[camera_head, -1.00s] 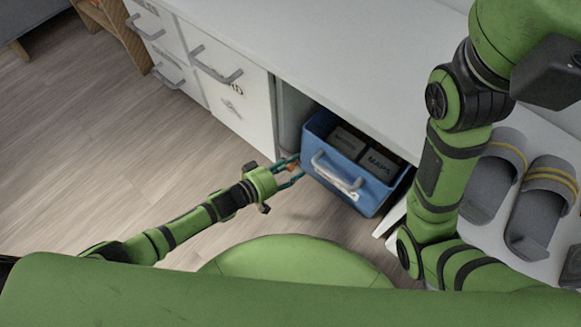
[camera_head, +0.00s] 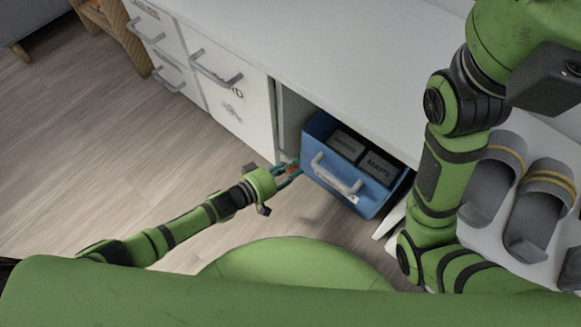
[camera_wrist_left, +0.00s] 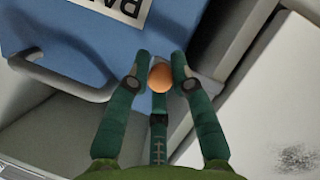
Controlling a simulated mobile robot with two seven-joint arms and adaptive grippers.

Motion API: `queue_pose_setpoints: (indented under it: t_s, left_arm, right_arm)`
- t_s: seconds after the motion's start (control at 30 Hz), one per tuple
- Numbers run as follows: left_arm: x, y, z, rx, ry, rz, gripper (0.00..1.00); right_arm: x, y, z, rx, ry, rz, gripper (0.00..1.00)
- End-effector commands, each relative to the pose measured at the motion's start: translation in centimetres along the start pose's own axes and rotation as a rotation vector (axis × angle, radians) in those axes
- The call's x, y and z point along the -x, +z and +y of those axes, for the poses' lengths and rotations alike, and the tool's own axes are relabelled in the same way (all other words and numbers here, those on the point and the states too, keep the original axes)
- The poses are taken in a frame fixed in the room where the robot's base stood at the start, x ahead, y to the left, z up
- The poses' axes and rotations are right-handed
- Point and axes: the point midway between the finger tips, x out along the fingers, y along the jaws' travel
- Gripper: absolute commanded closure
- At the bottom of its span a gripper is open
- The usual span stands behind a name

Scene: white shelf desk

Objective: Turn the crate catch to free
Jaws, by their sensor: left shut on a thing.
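The crate is blue with a pale handle (camera_head: 334,174) on its front. The crate (camera_head: 375,204) sits in the opening under the white desk. The catch (camera_wrist_left: 160,77) shows as a rounded orange-brown knob beside the crate's side in the left wrist view. My left gripper (camera_head: 289,172) is at the crate's left front edge. Its teal fingers are closed around the catch, seen in the left wrist view (camera_wrist_left: 160,75). The fingers hide part of the catch and its mount, so its turned position cannot be told. My right gripper is outside the head view.
Dark boxes (camera_head: 381,168), one lettered MAPS, lie in the crate. White drawers with grey handles (camera_head: 216,70) stand left of it. Grey slipper-like things (camera_head: 540,208) lie at right beside my right arm. The wooden floor at left is clear.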

Motion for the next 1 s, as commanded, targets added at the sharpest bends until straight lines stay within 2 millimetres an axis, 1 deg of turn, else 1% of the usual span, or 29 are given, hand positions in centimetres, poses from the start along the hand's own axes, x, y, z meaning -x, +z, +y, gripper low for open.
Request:
queue_pose_setpoints:
  t_s: [0.03, 0.17, 0.5, 0.67, 0.8, 1.0]
  left_arm:
    - [0.2, 0.4, -0.2, 0.014, -0.004, -0.009, 1.0]
    - [0.3, 0.2, 0.0, 0.056, 0.01, -0.013, 1.0]
    - [0.8, -0.8, 0.7, 0.273, 0.083, -0.029, 1.0]
    - [1.0, -1.4, 0.9, 0.376, 0.117, -0.036, 1.0]
    - [1.1, -1.7, 1.1, 0.448, 0.141, -0.042, 1.0]
    - [1.3, -2.0, 1.3, 0.51, 0.162, -0.047, 1.0]
  right_arm:
    - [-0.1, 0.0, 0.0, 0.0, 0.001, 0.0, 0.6]
    - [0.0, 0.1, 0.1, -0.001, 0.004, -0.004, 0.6]
    - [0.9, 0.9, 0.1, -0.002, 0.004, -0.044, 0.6]
    - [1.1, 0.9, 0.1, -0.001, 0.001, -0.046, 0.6]
    - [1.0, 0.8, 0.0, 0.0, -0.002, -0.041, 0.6]
    - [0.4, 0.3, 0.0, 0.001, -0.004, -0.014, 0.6]
